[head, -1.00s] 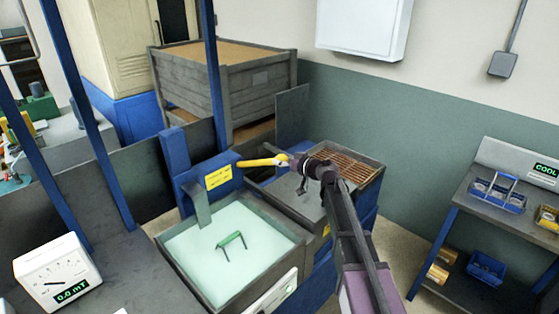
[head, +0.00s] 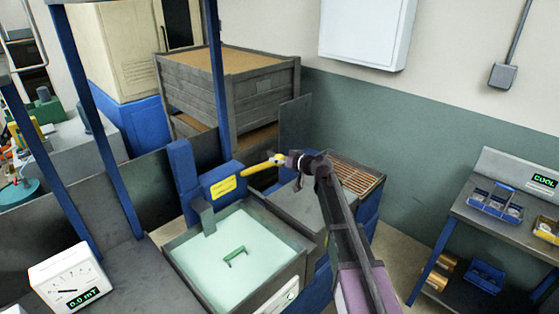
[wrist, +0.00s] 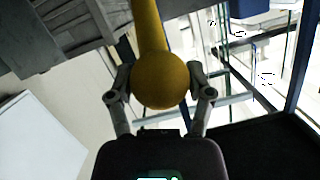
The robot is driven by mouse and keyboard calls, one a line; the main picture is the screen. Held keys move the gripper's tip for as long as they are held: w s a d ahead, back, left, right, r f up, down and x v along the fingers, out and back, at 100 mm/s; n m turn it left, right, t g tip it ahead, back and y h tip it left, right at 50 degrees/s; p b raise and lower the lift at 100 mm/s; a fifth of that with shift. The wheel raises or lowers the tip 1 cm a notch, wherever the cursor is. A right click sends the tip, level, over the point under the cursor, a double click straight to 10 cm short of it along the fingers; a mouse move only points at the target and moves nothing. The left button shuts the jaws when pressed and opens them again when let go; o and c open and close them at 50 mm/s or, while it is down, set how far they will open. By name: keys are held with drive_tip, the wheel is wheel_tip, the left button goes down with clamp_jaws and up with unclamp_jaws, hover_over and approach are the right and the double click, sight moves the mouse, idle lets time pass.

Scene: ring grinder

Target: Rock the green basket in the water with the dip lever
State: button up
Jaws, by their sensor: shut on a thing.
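The dip lever is a yellow handle (head: 256,168) that sticks out to the right of a blue housing (head: 221,185) with a yellow label. My gripper (head: 289,161) is shut on the lever's outer end. In the wrist view the lever's round yellow knob (wrist: 163,80) sits between my two fingers (wrist: 161,88). The green basket shows only as its green handle (head: 235,256) above the pale water in the tank (head: 299,254). The rest of the basket is hidden under the cloudy water.
A rack with a brown slatted top (head: 357,178) stands right of the tank. A shelf (head: 515,240) with blue bins is at the right. A gauge box (head: 71,282) reading 0.0 mT is at the lower left. A wooden crate (head: 245,90) stands behind.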

drive_tip(key=o, duration=1.3)
drive_tip(key=shift+r, duration=0.15)
drive_tip(key=shift+s+d+f+n, duration=0.3)
drive_tip(key=shift+s+d+f, duration=0.05)
drive_tip(key=shift+d+f, duration=0.05)
drive_tip(key=s+d+f+m+g+h+b, duration=0.1)
drive_tip(key=s+d+f+m+g+h, duration=0.1)
drive_tip(key=s+d, duration=0.5)
drive_tip(key=s+d+f+m+g+h+b, duration=0.1)
drive_tip(key=s+d+f+m+g+h, duration=0.2)
drive_tip(key=s, duration=1.2)
drive_tip(key=s+d+f+m+g+h, duration=0.3)
drive_tip(key=s+d+f+h, duration=0.4)
drive_tip(key=s+d+f, duration=0.4)
drive_tip(key=shift+s+d+g+b, duration=0.2)
drive_tip(key=shift+s+d+g, duration=0.05)
drive_tip(key=shift+d, duration=0.3)
drive_tip(key=shift+s+d+g+b, duration=0.2)
drive_tip(key=shift+d+g, duration=0.05)
drive_tip(key=shift+d, duration=0.25)
